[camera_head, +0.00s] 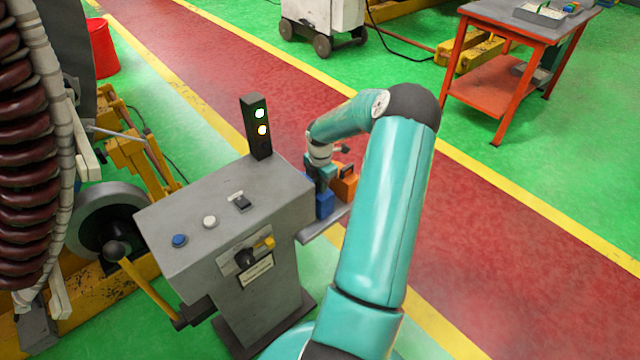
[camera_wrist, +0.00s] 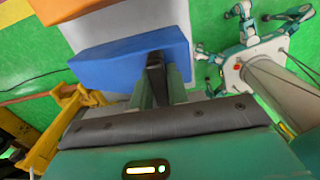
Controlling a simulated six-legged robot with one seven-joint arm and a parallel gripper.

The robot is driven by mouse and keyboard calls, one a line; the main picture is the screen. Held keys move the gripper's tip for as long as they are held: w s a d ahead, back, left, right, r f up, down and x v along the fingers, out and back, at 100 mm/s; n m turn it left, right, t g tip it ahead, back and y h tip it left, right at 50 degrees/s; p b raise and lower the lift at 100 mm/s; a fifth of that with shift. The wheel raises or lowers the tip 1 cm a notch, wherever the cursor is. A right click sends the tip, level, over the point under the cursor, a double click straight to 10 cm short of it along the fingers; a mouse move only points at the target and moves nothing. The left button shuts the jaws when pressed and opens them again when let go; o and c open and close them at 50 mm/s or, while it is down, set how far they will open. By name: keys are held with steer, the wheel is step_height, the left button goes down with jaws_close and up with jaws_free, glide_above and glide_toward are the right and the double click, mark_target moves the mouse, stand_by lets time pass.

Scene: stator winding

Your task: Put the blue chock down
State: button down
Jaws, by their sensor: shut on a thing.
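The blue chock (camera_head: 325,204) is at the small grey side shelf (camera_head: 318,229) of the control console. It also shows in the wrist view (camera_wrist: 125,58), with its long blue face across the fingertips. My gripper (camera_head: 323,182) is above the chock in the head view and shut on it; its fingers (camera_wrist: 160,72) show in the wrist view. I cannot tell whether the chock touches the shelf or hangs just above it. An orange chock (camera_head: 345,186) is beside the blue one, and also shows in the wrist view (camera_wrist: 62,8).
The grey console (camera_head: 230,215) with buttons and a signal light (camera_head: 258,127) stands left of the shelf. A yellow lever (camera_head: 150,285) juts from its left. A red table (camera_head: 510,65) stands far right. The red floor lane is open to the right.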

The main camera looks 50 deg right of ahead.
steer(key=shift+w+f, duration=0.1)
steer(key=shift+f, duration=0.05)
steer(key=c, duration=1.4)
jaws_free()
steer(key=shift+o, duration=0.2)
step_height(320, 180, up, 12)
steer(key=shift+r, duration=0.2)
